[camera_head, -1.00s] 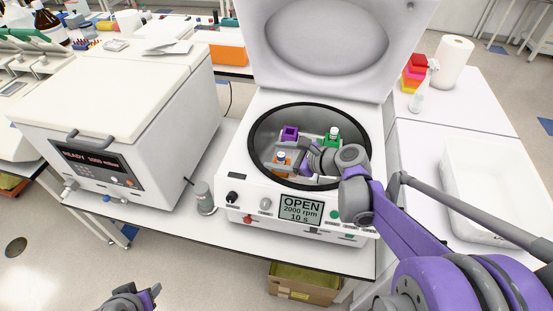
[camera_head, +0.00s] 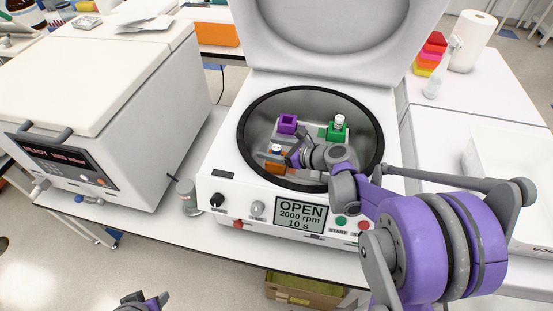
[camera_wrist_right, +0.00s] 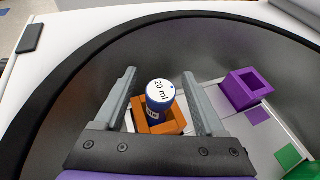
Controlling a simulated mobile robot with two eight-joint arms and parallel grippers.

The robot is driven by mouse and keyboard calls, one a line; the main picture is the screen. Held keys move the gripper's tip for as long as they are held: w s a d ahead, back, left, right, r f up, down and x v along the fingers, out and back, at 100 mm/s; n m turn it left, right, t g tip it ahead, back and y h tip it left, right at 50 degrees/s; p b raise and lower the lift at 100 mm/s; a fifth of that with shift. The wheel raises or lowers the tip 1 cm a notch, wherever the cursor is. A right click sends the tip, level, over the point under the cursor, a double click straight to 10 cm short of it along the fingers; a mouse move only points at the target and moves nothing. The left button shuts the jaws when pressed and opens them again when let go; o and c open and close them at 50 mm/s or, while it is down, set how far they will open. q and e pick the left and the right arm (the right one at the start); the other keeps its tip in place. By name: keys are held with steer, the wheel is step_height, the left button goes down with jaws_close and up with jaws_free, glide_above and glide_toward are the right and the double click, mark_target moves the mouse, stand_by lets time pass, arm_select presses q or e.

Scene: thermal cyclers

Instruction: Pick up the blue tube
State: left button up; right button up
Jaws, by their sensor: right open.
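The blue tube (camera_wrist_right: 159,97) stands in an orange holder (camera_wrist_right: 173,121) inside the open centrifuge (camera_head: 222,163). In the right wrist view its cap is white on top, marked "20 ml", with a blue rim. In the head view its white top (camera_head: 277,149) shows left of my right gripper (camera_head: 288,156). The right gripper is open, also seen in the right wrist view (camera_wrist_right: 162,92), with one finger on each side of the tube and gaps between. My left gripper (camera_head: 153,300) shows at the bottom edge, partly cut off; its jaws are unclear.
A purple holder (camera_wrist_right: 246,89) and a green holder (camera_head: 337,133) with a white-capped tube (camera_head: 340,121) are also in the bowl. The dark bowl rim (camera_head: 242,136) surrounds them. The raised lid (camera_head: 340,35) stands behind. A closed machine (camera_head: 90,100) is at left.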

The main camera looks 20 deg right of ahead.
steer(key=shift+x, duration=0.75)
jaws_close()
steer(key=shift+r, duration=0.1)
